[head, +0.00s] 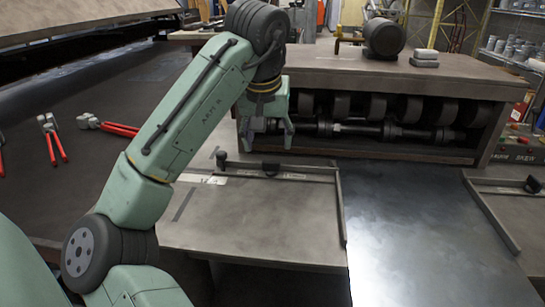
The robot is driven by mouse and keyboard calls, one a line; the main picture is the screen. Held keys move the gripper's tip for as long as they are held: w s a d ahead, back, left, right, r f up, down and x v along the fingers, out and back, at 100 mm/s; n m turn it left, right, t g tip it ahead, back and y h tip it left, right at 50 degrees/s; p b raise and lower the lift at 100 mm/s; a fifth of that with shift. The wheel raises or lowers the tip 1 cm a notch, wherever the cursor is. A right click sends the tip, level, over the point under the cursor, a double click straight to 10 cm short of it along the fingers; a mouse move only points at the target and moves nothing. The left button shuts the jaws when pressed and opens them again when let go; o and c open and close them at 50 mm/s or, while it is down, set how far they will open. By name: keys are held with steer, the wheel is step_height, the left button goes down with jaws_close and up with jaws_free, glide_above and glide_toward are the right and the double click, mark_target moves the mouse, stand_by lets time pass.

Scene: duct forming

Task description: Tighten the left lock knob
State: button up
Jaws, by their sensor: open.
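The left table (250,225) carries a thin fence bar with a small black knob (221,158) at its left end. A second black knob or block (270,168) sits on the same bar, further right. I cannot tell for certain which of them is the left lock knob. My gripper (267,143) points down with its fingers apart and nothing visible between them. In the picture it is just above the second black piece and right of the end knob. It appears apart from both, but its exact height is unclear.
The roller machine (370,65) stands behind, with a rotating shaft area open at its front. A metal sheet (430,230) lies right of the left table's guide rail (341,205). Another black knob (532,184) is on the right table. Red-handled tools (120,129) lie far left.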

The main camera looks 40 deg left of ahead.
mark_target(271, 161)
steer(key=p+x, duration=0.1)
steer(key=x, duration=0.7)
steer(key=c, duration=1.1)
steer(key=shift+w+r+m+h+p, duration=0.1)
steer(key=shift+m+h+p, duration=0.45)
steer(key=shift+m, duration=0.55)
steer(key=shift+c, duration=0.2)
steer(key=shift+m, duration=0.5)
